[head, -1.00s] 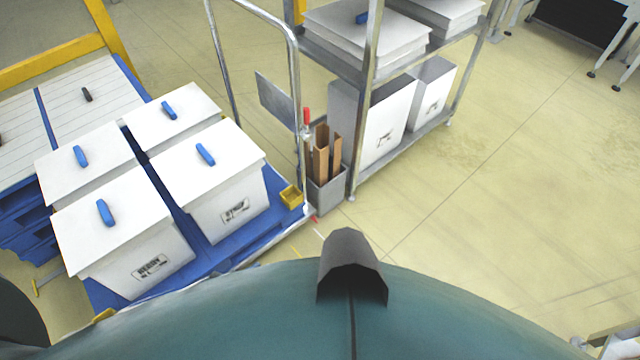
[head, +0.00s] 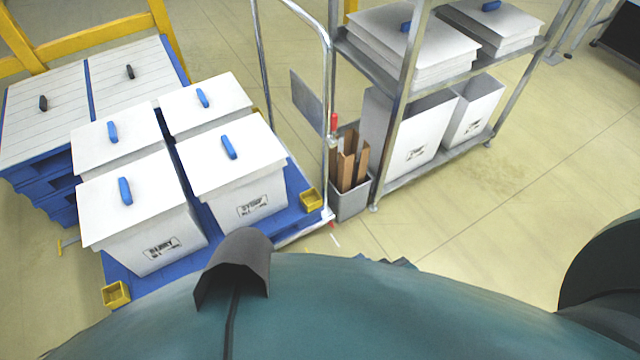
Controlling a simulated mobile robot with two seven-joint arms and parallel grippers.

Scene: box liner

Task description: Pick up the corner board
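Several brown corner boards (head: 347,170) stand upright in a narrow grey bin (head: 351,203) on the floor, between the blue cart and the metal shelf rack. Their lower ends are hidden inside the bin. Neither gripper shows in the head view. My own teal body fills the bottom of the picture, well short of the bin.
A blue cart (head: 289,225) with a metal handle (head: 328,90) carries several white lidded boxes (head: 147,208) at left. A metal rack (head: 397,110) with white boxes and stacked lids stands right of the bin. Yellow rails (head: 95,36) are behind. Floor at right (head: 500,200) is clear.

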